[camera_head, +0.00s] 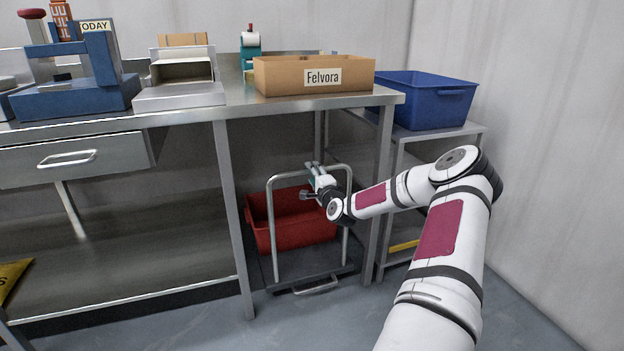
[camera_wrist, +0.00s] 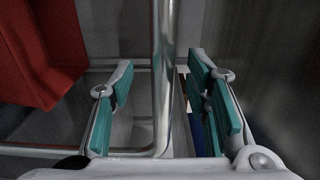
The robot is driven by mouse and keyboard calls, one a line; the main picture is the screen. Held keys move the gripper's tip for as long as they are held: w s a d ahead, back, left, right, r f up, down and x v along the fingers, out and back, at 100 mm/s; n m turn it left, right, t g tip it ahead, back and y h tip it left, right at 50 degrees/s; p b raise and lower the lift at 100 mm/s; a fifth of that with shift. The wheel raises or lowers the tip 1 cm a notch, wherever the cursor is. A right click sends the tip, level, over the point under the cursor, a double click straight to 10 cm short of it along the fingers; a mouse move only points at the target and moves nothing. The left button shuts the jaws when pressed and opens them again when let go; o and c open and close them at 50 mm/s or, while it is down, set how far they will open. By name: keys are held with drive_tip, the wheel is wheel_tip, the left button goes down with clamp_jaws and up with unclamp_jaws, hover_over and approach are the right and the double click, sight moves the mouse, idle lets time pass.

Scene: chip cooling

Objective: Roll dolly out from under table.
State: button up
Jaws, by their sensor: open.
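The dolly (camera_head: 262,270) stands under the steel table (camera_head: 390,97), between its legs. Its tall metal U-shaped handle (camera_head: 275,235) rises at the front. A red bin (camera_head: 262,232) rests on the dolly, behind the handle. My gripper (camera_head: 315,176) is at the top bar of the handle, which it partly hides. In the wrist view, the handle bar (camera_wrist: 163,60) runs between the two teal-padded fingers of my gripper (camera_wrist: 160,78), with gaps on both sides. The fingers are open. The red bin (camera_wrist: 38,60) shows at the left there.
A cardboard box (camera_head: 285,78) labelled Felvora stands on the table above the dolly. A blue bin (camera_head: 425,100) sits on a lower side table (camera_head: 468,130) to the right. Table legs (camera_head: 233,210) flank the dolly. Grey floor (camera_head: 300,325) in front of the dolly is clear.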

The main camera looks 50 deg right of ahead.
drive_tip(key=shift+b+x, duration=0.5)
drive_tip(key=shift+x, duration=0.95)
drive_tip(key=shift+c, duration=0.5)
clamp_jaws()
